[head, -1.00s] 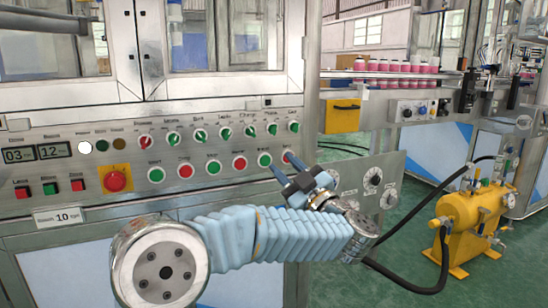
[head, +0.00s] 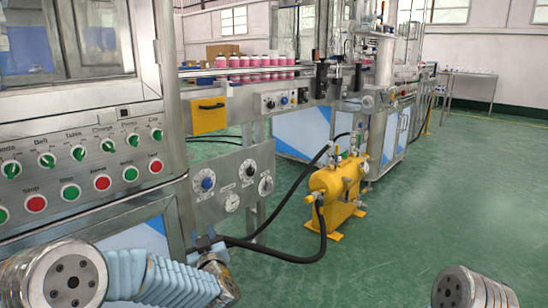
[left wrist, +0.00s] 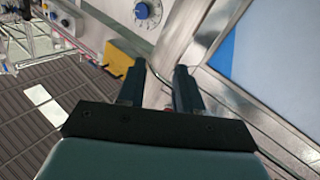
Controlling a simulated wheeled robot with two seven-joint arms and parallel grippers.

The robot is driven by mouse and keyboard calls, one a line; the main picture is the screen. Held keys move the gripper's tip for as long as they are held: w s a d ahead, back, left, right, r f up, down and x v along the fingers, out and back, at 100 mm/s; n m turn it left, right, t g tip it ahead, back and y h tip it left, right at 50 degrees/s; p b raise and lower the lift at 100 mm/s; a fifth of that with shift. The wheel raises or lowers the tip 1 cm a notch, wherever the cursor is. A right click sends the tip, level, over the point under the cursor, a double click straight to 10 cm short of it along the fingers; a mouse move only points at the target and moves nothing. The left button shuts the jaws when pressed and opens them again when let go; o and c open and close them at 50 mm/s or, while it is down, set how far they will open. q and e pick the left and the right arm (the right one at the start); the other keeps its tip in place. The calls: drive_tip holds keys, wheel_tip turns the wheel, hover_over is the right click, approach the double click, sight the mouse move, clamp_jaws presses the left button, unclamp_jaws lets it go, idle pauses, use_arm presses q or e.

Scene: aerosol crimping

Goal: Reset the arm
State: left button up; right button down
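My left arm comes in at the lower left of the head view, low in front of the machine. My left gripper (head: 205,242) is partly visible there, below the dial plate (head: 225,172) and apart from the push buttons (head: 102,182). In the left wrist view its two dark fingers (left wrist: 160,78) stand apart, with nothing held between them. A blue dial (left wrist: 142,11) shows beyond the fingertips. A metal joint of my right arm shows at the lower right of the head view; the right gripper is not visible.
The control panel and cabinet stand close at left. A yellow tank (head: 338,190) with black hoses (head: 290,255) stands on the green floor (head: 450,190). Pink and white cans (head: 255,61) line a conveyor behind. The floor at right is clear.

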use_arm(q)
drive_tip(key=s+d+f+m+g+h+p, duration=0.1)
drive_tip(key=s+d+f+g+h, duration=0.15)
drive_tip(key=f, duration=0.45)
drive_tip(key=s+d+f+m+g+h+p, duration=0.1)
drive_tip(key=s+f+m+g+h, duration=0.15)
drive_tip(key=f, duration=0.45)
drive_tip(key=s+d+f+m+g+h+p, duration=0.1)
drive_tip(key=s+f+h, duration=0.15)
drive_tip(key=f, duration=0.45)
drive_tip(key=s+d+f+g+h+p, duration=0.1)
drive_tip(key=s+f+g, duration=0.4)
drive_tip(key=s, duration=0.8)
drive_tip(key=s+d+f+g+h+p, duration=0.1)
drive_tip(key=s+f+g, duration=0.4)
drive_tip(key=s, duration=0.8)
wheel_tip(320, 180, down, 2)
drive_tip(key=shift+s+d+m+h, duration=0.25)
drive_tip(key=shift+d+m+h, duration=0.1)
drive_tip(key=shift+d+h, duration=0.45)
